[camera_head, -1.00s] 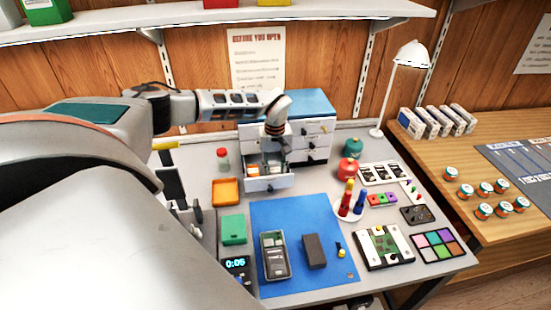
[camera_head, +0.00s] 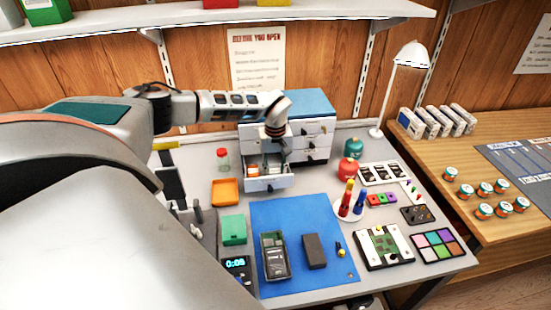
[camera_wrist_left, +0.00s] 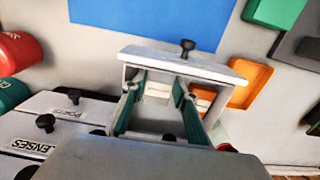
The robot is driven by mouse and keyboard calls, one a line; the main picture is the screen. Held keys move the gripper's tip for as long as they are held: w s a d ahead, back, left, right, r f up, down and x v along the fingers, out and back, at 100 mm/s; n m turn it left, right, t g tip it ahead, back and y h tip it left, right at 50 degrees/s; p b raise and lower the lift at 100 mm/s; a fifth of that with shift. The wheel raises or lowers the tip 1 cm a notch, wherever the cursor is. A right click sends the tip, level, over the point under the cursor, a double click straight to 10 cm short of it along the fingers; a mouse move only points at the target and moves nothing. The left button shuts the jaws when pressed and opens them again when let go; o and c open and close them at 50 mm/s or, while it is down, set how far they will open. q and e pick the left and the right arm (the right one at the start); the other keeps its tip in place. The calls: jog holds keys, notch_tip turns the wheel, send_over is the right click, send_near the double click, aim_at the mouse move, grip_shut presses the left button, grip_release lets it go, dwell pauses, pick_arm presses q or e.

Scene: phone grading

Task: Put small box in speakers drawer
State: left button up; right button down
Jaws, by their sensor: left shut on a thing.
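A drawer (camera_head: 268,184) of the blue-topped white cabinet (camera_head: 312,102) stands pulled out; its label is not readable. It also shows in the wrist view (camera_wrist_left: 215,65), with its dark knob on the front. My left gripper (camera_head: 284,164) points down at the open drawer. In the wrist view its two dark green fingers (camera_wrist_left: 158,98) reach down over the drawer's inside, shut on a small pale box (camera_wrist_left: 158,90), which is mostly hidden. Whether the box touches the drawer floor cannot be told. Orange and white items lie in the drawer's left part. My right gripper is not in view.
An orange tray (camera_head: 225,193) and a red-lidded jar (camera_head: 222,160) stand left of the drawer. A blue mat (camera_head: 290,215) with a phone lies in front. Red and teal round containers (camera_head: 348,168) stand to the right. Closed drawers labelled LENSES and PORTS (camera_wrist_left: 72,112) show in the wrist view.

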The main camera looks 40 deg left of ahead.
pick_arm(q)
jog(key=shift+f, duration=0.1)
dwell(0.7)
jog(key=o, duration=1)
jog(key=shift+d, duration=0.1)
jog(key=shift+c, duration=0.4)
jog(key=o, duration=0.3)
jog(key=shift+w+d, duration=0.1)
jog(key=shift+w, duration=0.05)
jog(key=shift+r, duration=0.55)
